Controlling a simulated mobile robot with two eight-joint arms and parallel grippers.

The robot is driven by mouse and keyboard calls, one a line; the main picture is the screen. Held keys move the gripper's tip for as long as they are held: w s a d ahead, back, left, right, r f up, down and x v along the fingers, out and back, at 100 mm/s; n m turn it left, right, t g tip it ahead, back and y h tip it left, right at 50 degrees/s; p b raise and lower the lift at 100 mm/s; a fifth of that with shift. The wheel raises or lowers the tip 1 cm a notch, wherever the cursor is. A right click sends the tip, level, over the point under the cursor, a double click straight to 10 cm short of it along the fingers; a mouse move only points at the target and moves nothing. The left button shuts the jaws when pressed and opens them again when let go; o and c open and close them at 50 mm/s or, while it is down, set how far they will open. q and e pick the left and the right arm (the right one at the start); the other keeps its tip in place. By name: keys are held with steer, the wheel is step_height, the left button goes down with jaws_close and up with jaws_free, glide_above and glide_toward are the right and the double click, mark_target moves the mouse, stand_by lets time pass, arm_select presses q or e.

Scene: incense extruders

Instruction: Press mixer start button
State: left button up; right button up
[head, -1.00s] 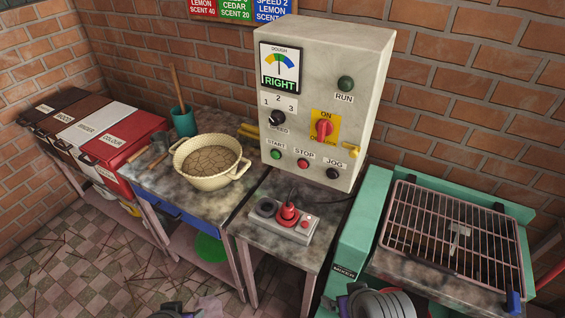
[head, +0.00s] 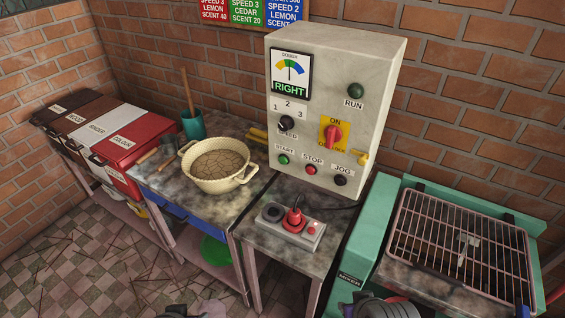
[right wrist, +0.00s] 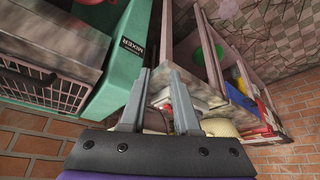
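The control box (head: 330,110) stands against the brick wall, behind the tables, in the head view. Its green START button (head: 284,160) is at the lower left of its front, left of the red STOP button (head: 311,169) and black JOG button (head: 341,180). The teal mixer (head: 362,255) stands right of the box; its label also shows in the right wrist view (right wrist: 132,47). My right gripper (right wrist: 161,73) is open, with nothing visible held between its fingers, and apart from the box. My left gripper barely shows at the head view's bottom edge; its fingers are hidden.
Labelled bins (head: 125,140) line the far left. A wire grate (head: 465,250) covers the mixer.

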jaws_close()
stand_by(1.1)
